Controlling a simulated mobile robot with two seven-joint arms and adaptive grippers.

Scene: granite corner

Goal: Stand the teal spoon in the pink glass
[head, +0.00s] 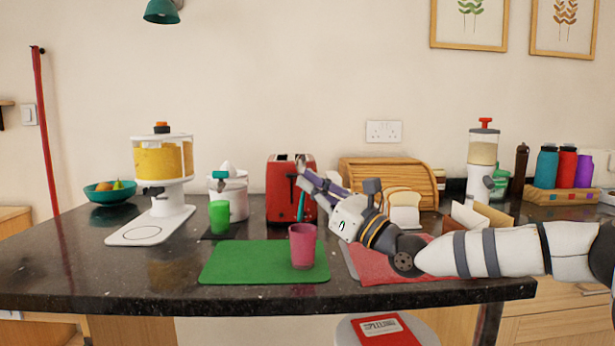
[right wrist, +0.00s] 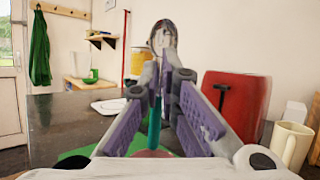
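The pink glass (head: 303,248) stands upright on the green mat (head: 235,262). My right gripper (head: 304,172) is above the glass, its arm coming in from the right. In the right wrist view its fingers (right wrist: 164,82) close on the teal spoon (right wrist: 155,128). The spoon is near upright: its pale, shiny bowl is above the fingertips and its teal handle points down. In the head view the handle (head: 301,208) hangs just above the glass's rim. Whether its end is inside the rim is hard to tell. My left gripper is not in view.
A red toaster (head: 281,192) stands close behind the gripper. A green glass (head: 219,217) and a white juicer (head: 234,190) are to the left. A red mat (head: 385,268) lies under my right arm. A bread box (head: 400,176) is behind. The green mat's left part is clear.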

